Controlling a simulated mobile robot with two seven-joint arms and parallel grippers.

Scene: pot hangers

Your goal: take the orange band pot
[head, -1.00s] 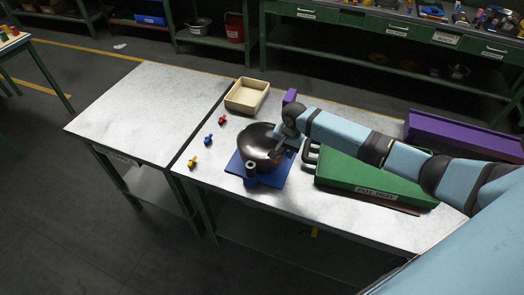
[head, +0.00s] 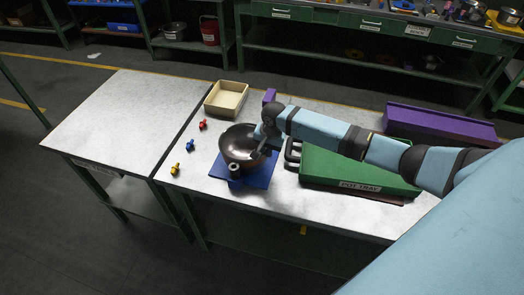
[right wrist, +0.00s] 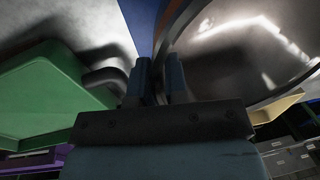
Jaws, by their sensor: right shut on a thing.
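A dark round pot (head: 238,143) is over a blue stand (head: 262,176) near the front edge of the table. Its shiny inside fills the upper right of the right wrist view (right wrist: 235,50), with a narrow orange-brown strip (right wrist: 193,27) along its outer side. My right gripper (head: 257,143) is at the pot's right side, shut on its rim. Its two fingers (right wrist: 160,78) are close together in the right wrist view. Whether the pot touches the stand is hard to tell. My left gripper is not in view.
A green case labelled pot tray (head: 350,168) is right of the pot, with a long purple box (head: 440,124) behind. A cream tray (head: 227,98) stands behind the pot. Red (head: 203,125), blue (head: 190,145) and yellow (head: 175,169) pegs are left. The left table (head: 110,120) is clear.

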